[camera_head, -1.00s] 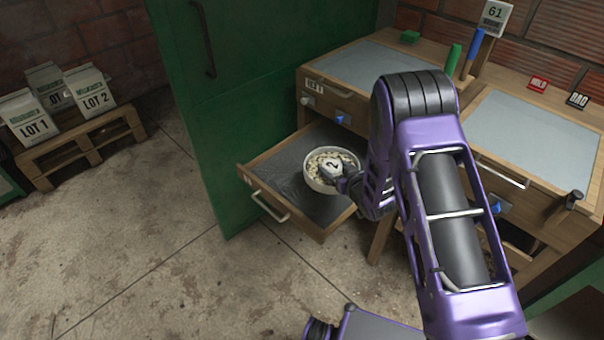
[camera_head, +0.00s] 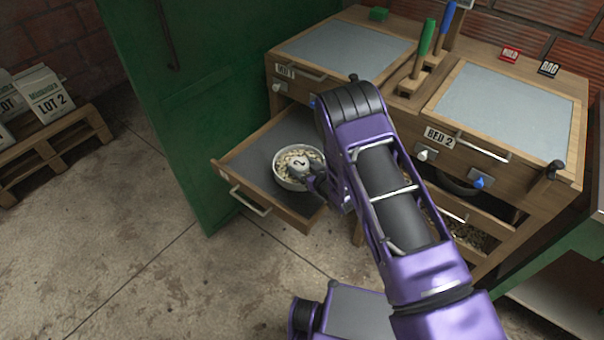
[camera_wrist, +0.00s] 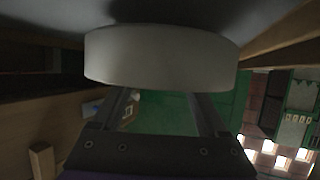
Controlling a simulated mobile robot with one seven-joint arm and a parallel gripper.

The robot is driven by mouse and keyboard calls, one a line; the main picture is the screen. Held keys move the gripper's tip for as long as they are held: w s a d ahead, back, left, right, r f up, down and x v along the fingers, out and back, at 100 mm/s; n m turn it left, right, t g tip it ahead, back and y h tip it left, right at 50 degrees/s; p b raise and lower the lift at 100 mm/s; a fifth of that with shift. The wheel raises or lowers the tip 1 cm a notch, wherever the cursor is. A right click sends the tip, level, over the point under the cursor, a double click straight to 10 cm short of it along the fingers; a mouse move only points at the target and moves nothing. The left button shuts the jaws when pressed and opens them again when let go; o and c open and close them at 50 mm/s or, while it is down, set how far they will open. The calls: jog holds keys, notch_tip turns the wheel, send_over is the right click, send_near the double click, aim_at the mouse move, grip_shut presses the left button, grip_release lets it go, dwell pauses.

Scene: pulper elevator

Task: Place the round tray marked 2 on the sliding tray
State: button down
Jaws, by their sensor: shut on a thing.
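The round tray marked 2 (camera_head: 283,181) is a white, bowl-like dish with pale pieces inside and a white tag reading 2. In the head view it is in or just over the pulled-out sliding tray (camera_head: 250,160), a wooden drawer with a grey floor and a metal handle. I cannot tell whether it touches that floor. My gripper (camera_head: 316,184) is shut on its right side, and my purple arm reaches in from the lower right. In the wrist view the white wall of the round tray (camera_wrist: 160,58) fills the space beyond my fingers. The fingertips are largely hidden.
A green door (camera_head: 185,110) stands close left of the sliding tray. The wooden bench (camera_head: 400,105) has grey tops, a BED 2 label, knobs and green and blue tools. A pallet (camera_head: 60,150) with LOT bags is at the left. Concrete floor is clear in front.

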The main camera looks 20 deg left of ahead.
aim_at(303, 172)
jog(key=shift+f, duration=1.55)
jog(key=shift+f, duration=0.1)
jog(key=shift+f+b, duration=0.15)
jog(key=shift+b, duration=0.25)
grip_release()
jog(key=shift+r+p, duration=0.25)
jog(key=shift+p, duration=0.05)
jog(key=p+v, duration=0.1)
jog(key=v, duration=1.1)
